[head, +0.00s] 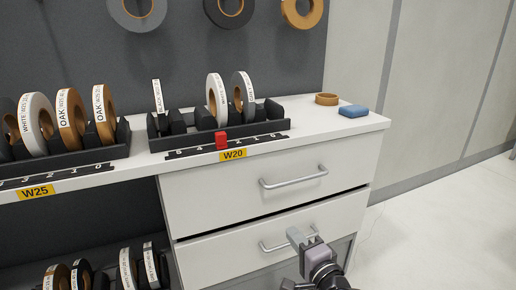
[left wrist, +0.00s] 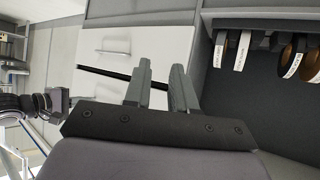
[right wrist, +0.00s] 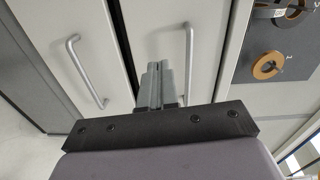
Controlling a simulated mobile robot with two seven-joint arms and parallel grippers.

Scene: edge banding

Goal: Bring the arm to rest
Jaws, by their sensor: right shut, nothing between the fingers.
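My right gripper (head: 301,238) shows in the head view in front of the lower drawer of the white cabinet (head: 265,200). In the right wrist view its two fingers (right wrist: 159,80) are together with nothing between them. They point towards the drawer fronts, near a drawer handle (right wrist: 188,65) in that view; I cannot tell whether they touch anything. My left gripper is outside the head view. In the left wrist view its fingers (left wrist: 160,82) stand apart and empty, facing the cabinet and the dark shelf space.
More rolls (head: 128,268) stand on the lower shelf. Drawer handles (head: 294,176) stick out. Floor (head: 440,215) at right is clear.

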